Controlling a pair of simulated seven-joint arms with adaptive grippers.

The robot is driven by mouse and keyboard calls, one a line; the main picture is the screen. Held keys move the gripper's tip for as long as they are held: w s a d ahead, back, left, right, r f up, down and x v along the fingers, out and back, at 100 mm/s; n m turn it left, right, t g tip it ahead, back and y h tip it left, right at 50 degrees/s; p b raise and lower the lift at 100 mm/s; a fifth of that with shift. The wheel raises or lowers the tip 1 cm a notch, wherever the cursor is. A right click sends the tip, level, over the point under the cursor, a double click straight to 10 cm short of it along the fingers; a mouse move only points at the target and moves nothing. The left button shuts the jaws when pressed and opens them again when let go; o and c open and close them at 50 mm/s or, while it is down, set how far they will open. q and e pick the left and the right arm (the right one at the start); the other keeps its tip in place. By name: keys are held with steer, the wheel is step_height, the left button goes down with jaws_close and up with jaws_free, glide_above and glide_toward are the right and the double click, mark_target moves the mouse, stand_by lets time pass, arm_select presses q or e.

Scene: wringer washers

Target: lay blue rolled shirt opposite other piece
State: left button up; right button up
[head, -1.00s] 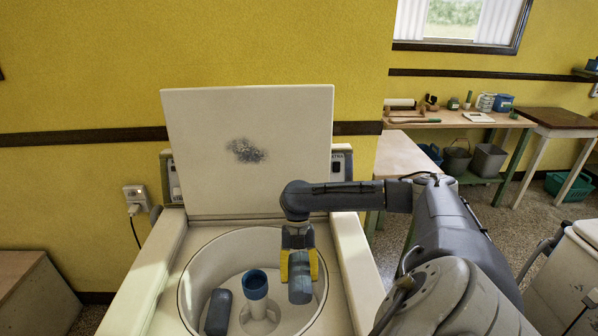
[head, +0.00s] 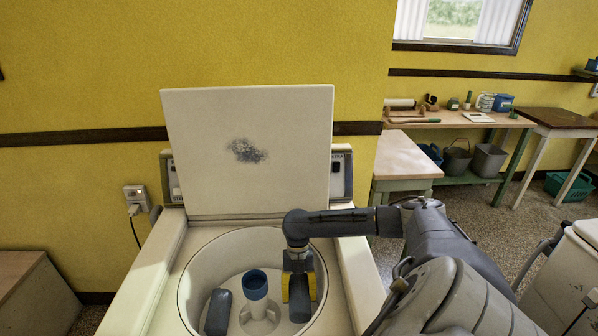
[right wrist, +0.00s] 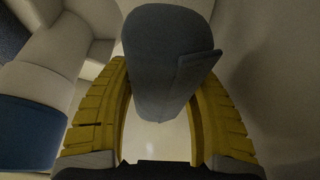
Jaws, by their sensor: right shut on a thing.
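A blue rolled shirt (head: 299,299) is held in my right gripper (head: 298,286), inside the washer tub (head: 204,270) on the right of the agitator (head: 258,300). The right wrist view shows the roll (right wrist: 165,70) between the yellow fingers (right wrist: 165,120). I cannot tell whether the roll touches the tub floor. The other rolled piece (head: 218,312), dark blue-grey, lies in the tub on the left of the agitator. The agitator has a blue cap (head: 255,284) and a white base. My left gripper is not in view.
The washer's open lid (head: 247,150) stands upright behind the tub. The tub's rim and wall surround the gripper closely on the right. A bench (head: 460,119) with several items is at the back right. Another white machine (head: 570,270) stands at the right edge.

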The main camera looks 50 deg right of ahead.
steer(key=shift+f, duration=2)
steer(key=o, duration=1.5)
